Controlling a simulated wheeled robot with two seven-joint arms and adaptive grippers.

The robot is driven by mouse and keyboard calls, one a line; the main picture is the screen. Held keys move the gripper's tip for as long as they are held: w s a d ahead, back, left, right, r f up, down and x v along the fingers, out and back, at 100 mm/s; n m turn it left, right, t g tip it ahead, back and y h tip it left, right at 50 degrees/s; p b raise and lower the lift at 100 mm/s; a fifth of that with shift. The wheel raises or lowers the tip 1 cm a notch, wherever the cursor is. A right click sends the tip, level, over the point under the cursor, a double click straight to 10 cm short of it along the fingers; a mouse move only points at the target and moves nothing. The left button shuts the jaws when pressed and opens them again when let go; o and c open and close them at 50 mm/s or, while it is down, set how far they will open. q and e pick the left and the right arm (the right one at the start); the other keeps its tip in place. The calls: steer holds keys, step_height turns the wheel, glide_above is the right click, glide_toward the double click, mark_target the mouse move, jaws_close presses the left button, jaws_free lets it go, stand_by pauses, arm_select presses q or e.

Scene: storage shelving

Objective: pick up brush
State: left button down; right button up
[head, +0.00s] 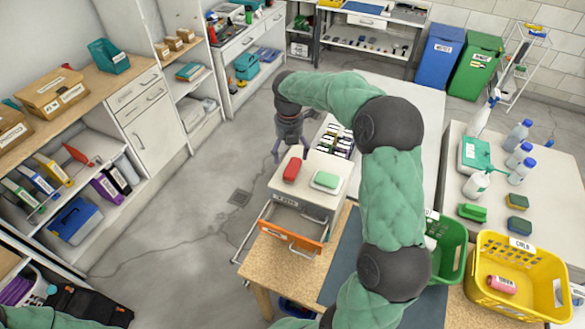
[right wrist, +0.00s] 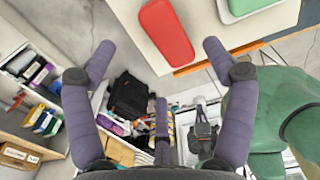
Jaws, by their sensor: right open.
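My right gripper (head: 290,154) is open and empty, beside the far left corner of the white drawer unit. In the right wrist view its spread fingers (right wrist: 158,48) have nothing between them, and a red block-like item (right wrist: 167,32) lies beyond them. That red item (head: 292,169) rests on the unit top, next to a green-and-white item (head: 326,180). I cannot tell whether either is a brush. A green brush-like item (head: 472,212) lies on the right table, far from the gripper. My left gripper is not in view.
The white drawer unit (head: 307,190) has an orange-fronted drawer (head: 291,238) pulled out. A tray of dark labelled items (head: 336,140) sits behind it. A yellow basket (head: 490,250) and a green basket (head: 449,256) stand at right. Open floor (head: 200,240) lies left of the unit.

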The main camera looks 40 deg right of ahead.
mark_target(290, 165)
steer(key=f, duration=0.2)
steer(key=shift+w+d+f, duration=0.15)
steer(key=shift+d+f, duration=0.05)
steer(key=shift+f, duration=0.1)
steer(key=f, duration=0.4)
steer(key=shift+s+a+b, duration=0.1)
steer(key=shift+s+b, duration=0.2)
steer(key=shift+b, duration=0.05)
steer(key=shift+w+f, duration=0.1)
steer(key=shift+f, duration=0.4)
steer(key=c, duration=1.3)
